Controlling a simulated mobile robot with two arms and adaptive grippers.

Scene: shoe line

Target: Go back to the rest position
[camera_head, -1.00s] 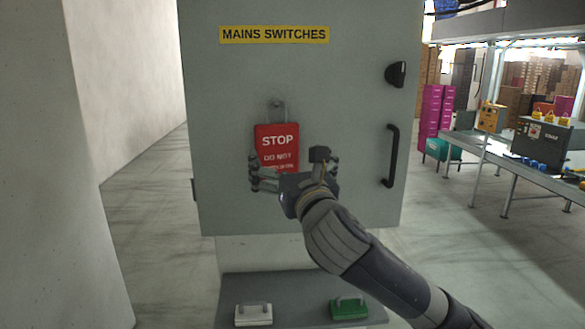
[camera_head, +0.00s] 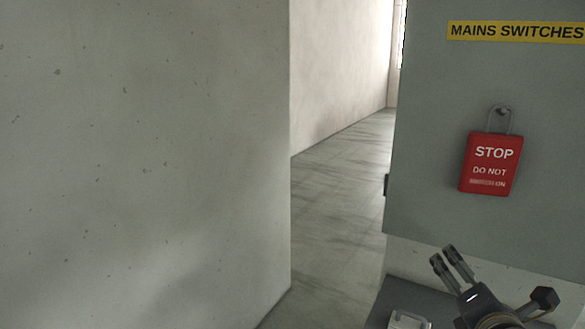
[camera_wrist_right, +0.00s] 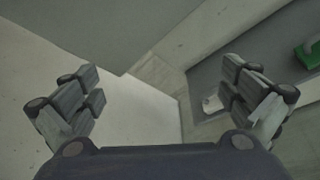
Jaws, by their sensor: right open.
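My right gripper (camera_head: 494,276) is low at the right of the head view, below the cabinet's bottom edge. It is open and empty. My left gripper is not in view.
A pale concrete wall (camera_head: 150,150) fills the left of the head view. Bare floor (camera_head: 335,210) runs between wall and cabinet.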

